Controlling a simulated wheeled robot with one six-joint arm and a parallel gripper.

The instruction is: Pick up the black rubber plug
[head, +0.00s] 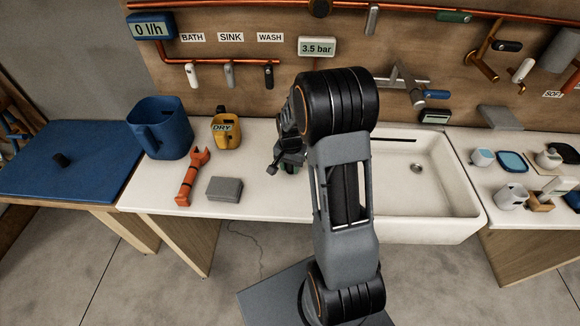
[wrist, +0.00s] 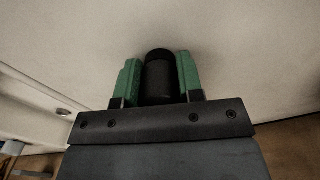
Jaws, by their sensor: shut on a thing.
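The black rubber plug (wrist: 159,80) is a dark cylinder between the two green finger pads of my gripper (wrist: 158,60) in the wrist view. The pads are shut on its sides, and its far end shows between the fingertips. In the head view, my gripper (head: 286,163) is over the white counter, left of the sink, partly hidden by my arm. The plug cannot be made out clearly there. Whether it touches the counter I cannot tell.
A grey block (head: 224,189), an orange wrench (head: 192,177), a blue jug (head: 161,127) and a yellow DRY container (head: 227,130) stand left of my gripper. The white sink (head: 447,205) is to the right. Copper pipes (head: 230,62) line the wall behind.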

